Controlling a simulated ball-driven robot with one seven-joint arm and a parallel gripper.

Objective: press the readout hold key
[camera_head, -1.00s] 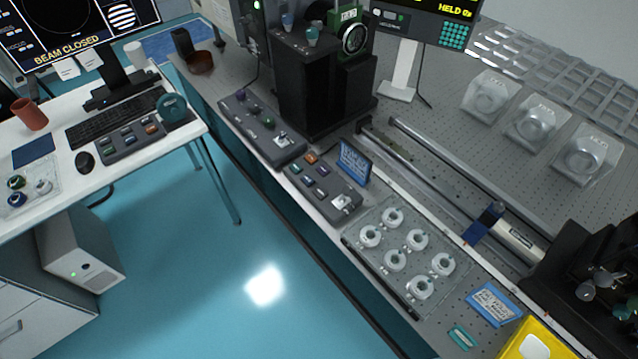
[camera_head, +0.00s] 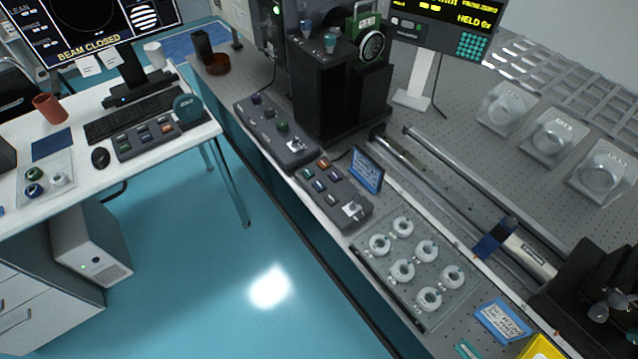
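The key labels are too small to read, so I cannot tell which is the hold key. My gripper is not in view.
A clear tray (camera_head: 388,275) of white ring parts and blue cards (camera_head: 367,170) are on the optical table (camera_head: 450,130). At left, a white desk (camera_head: 85,185) holds another key box (camera_head: 146,139) and a "BEAM CLOSED" monitor (camera_head: 88,28). Blue floor (camera_head: 215,275) between is clear.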

